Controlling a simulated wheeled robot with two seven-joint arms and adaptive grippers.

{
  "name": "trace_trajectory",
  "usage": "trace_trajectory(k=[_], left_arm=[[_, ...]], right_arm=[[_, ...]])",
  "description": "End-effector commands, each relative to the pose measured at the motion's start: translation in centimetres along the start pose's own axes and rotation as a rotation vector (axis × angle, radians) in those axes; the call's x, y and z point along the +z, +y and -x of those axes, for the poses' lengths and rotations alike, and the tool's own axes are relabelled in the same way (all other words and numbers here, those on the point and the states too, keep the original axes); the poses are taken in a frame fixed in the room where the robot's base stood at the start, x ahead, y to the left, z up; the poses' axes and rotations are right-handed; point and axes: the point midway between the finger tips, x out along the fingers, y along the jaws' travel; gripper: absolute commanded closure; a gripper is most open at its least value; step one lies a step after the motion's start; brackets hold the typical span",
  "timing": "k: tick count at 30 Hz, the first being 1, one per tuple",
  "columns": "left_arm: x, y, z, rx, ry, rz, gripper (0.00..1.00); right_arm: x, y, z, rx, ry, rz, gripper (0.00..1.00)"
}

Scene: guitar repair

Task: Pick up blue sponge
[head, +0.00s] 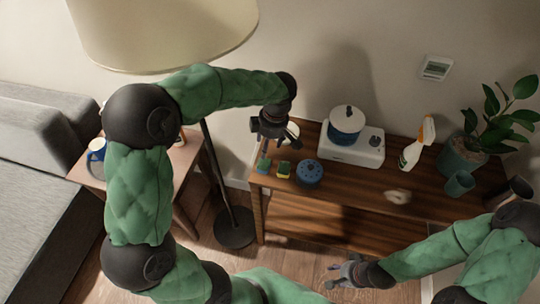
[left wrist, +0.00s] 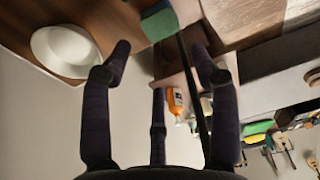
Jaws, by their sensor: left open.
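The blue sponge (head: 263,165), with a green layer, sits at the left end of the wooden console table (head: 400,213). It also shows at the top of the left wrist view (left wrist: 159,22), green with a blue edge. My left gripper (head: 272,133) is over the table's left end, apart from the sponge. In the left wrist view its dark fingers (left wrist: 160,62) are spread, with nothing between them. My right gripper (head: 343,273) is low in front of the table, fingers apart and empty.
A white bowl (left wrist: 64,50) is close by. A white appliance (head: 351,150), spray bottle (head: 412,152) and plant pot (head: 461,158) stand farther right. A lamp pole (head: 219,170) rises left of the table.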

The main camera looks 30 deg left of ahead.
Motion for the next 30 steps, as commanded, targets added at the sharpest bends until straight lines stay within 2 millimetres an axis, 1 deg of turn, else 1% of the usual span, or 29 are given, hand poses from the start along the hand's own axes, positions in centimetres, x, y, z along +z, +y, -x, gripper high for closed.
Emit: trace_trajectory(k=[5, 9, 12, 19, 27, 30], left_arm=[[0.0, -0.1, -1.6, -0.002, 0.0, 0.0, 0.39], [0.0, -0.1, -3.9, -0.004, 0.001, -0.001, 0.39], [0.1, -0.1, -5.2, -0.003, 0.001, -0.001, 0.39], [0.1, -0.1, -6.5, -0.001, 0.0, 0.0, 0.39], [0.4, -0.1, -10.1, -0.003, 0.0, -0.001, 0.39], [0.4, -0.1, -10.8, -0.002, 0.0, -0.001, 0.39]], right_arm=[[0.1, 0.2, -0.6, 0.0, -0.002, 0.0, 0.6], [0.0, 0.5, -1.4, 0.0, -0.002, 0.0, 0.6], [0.0, 0.7, -1.8, 0.0, -0.002, 0.0, 0.6], [0.0, 0.8, -2.4, 0.0, -0.001, 0.0, 0.6], [-0.1, 1.5, -4.3, 0.0, -0.001, 0.0, 0.6], [-0.1, 1.6, -4.5, 0.0, -0.001, 0.0, 0.6]])
